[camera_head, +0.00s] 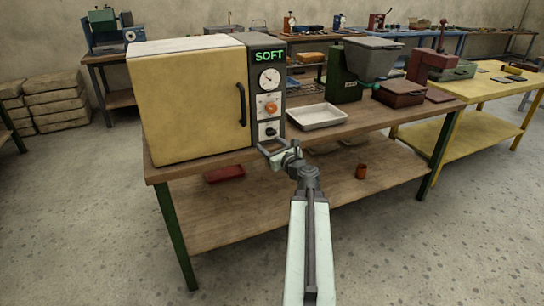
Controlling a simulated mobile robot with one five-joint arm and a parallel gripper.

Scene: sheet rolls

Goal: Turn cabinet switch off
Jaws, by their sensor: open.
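The yellow cabinet (190,105) stands on the left end of the wooden workbench, with a black handle (241,104) on its door. Its dark grey control panel (278,85) is on the right side and shows a green lit "SOFT" display (269,57), a round dial (269,79) and an orange knob (270,107). A small dark switch (269,132) sits on a white plate at the panel's bottom; its position is too small to tell. My gripper (270,146) is open and empty, just below and in front of the switch plate. I cannot tell whether it touches the panel.
A white tray (317,116) lies right of the panel. A green machine with a grey hopper (372,58) and a dark red box (401,93) stand farther right. Floor in front is clear.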

